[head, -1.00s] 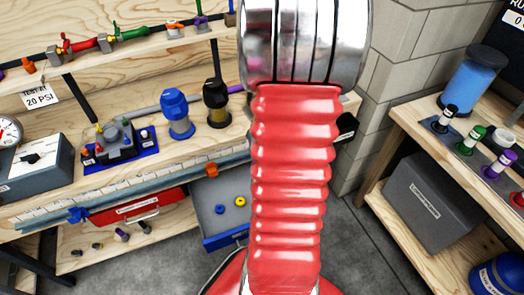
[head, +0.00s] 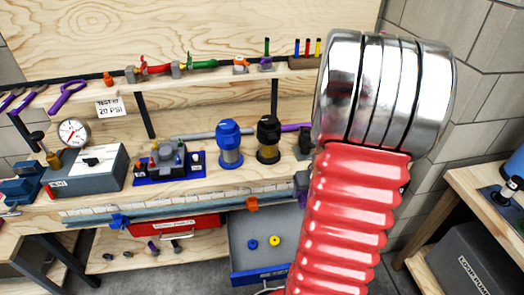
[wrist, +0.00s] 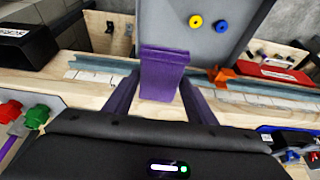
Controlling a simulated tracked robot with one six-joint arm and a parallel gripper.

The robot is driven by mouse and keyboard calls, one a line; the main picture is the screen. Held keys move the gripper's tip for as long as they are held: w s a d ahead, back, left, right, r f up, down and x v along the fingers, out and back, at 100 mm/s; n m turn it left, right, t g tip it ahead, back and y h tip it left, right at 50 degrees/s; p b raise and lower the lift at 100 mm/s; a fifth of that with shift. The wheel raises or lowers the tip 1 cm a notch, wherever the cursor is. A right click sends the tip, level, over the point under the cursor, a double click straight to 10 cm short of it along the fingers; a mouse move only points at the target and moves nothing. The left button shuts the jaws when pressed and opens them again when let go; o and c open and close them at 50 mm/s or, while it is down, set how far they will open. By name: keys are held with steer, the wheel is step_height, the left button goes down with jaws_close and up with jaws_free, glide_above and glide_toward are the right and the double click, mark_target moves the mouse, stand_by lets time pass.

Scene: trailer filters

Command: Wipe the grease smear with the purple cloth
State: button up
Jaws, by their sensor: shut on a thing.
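In the wrist view, my gripper (wrist: 161,88) is shut on the purple cloth (wrist: 163,66), which shows as a folded pad between the two fingers. The cloth is over the wooden bench edge, in front of the open grey drawer in that picture. I cannot tell whether it touches anything. In the head view, my red ribbed arm covers the right of centre and mostly hides the gripper. I cannot make out the grease smear in either view.
The open drawer (head: 248,252) holds a blue and a yellow ring. A blue filter (head: 229,148), a black-topped filter (head: 267,140) and a gauge box (head: 88,170) stand on the bench. A red drawer (head: 178,228) is below. Another bench (head: 480,200) stands at right.

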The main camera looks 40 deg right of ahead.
stand_by(0.3)
steer(key=w+a+n+y, duration=0.2)
steer(key=w+a+n, duration=0.5)
steer(key=w+a, duration=0.9)
steer(key=w+a+n+y, duration=0.1)
steer(key=w+a+n, duration=0.1)
steer(key=a, duration=0.8)
steer(key=w+a+n+y, duration=0.1)
steer(key=w+a+n, duration=0.2)
steer(key=a, duration=0.7)
steer(key=shift+w+a+f, duration=0.25)
steer(key=shift+w+f, duration=0.1)
steer(key=shift+w, duration=0.65)
steer(key=shift+s+f+m+t, duration=0.3)
steer(key=shift+s+f+m, duration=0.35)
steer(key=shift+m, duration=0.55)
